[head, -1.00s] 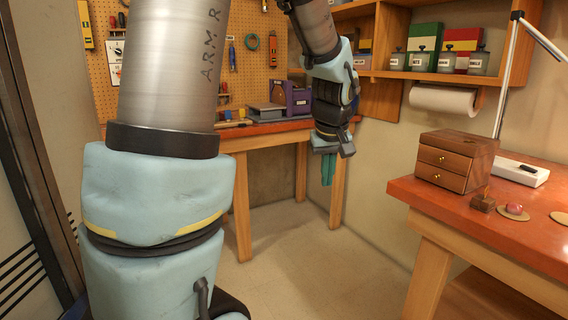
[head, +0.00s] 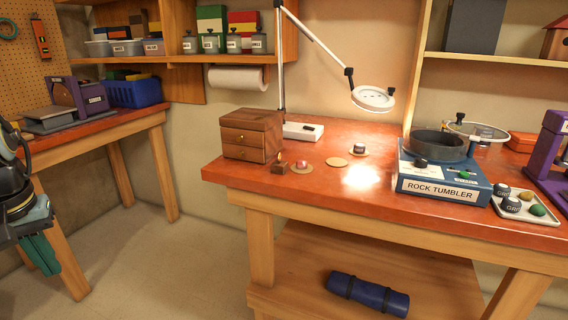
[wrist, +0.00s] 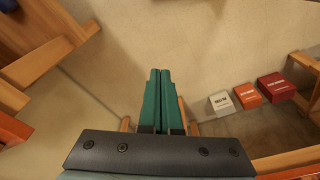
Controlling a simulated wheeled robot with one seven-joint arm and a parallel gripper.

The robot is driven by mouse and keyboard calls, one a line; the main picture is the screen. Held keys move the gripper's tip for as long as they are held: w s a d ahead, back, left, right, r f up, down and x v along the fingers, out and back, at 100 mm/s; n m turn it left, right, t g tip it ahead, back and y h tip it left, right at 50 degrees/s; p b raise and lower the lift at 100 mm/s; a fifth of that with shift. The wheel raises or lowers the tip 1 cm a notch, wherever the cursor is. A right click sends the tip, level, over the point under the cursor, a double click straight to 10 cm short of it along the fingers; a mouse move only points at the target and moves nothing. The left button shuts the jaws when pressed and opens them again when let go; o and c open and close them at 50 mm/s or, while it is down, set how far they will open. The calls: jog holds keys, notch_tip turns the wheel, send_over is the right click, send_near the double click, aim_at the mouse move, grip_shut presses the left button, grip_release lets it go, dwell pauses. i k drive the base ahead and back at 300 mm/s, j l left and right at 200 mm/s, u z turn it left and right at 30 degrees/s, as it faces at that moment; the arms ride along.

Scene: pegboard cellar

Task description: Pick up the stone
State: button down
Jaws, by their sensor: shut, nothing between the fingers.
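Several stones show in the head view on the orange-topped workbench (head: 330,190). Green stones (head: 537,210) and dark round pieces lie on a white tray (head: 520,215) at the right. My gripper (head: 42,256) is at the far left of the head view, pointing down, well away from the workbench top. In the wrist view its green fingers (wrist: 158,92) are together and empty. No stone can be made out in the wrist view.
A blue rock tumbler (head: 444,184) stands to the right. A blue roll (head: 368,294) lies on the lower shelf. Open floor (head: 170,260) lies between the two benches.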

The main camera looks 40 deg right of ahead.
aim_at(301, 164)
jog(key=k+l+u, duration=0.7)
jog(key=k+l, duration=0.25)
jog(key=k+l+u, duration=0.25)
jog(key=k+u, duration=0.15)
jog(key=k, duration=0.1)
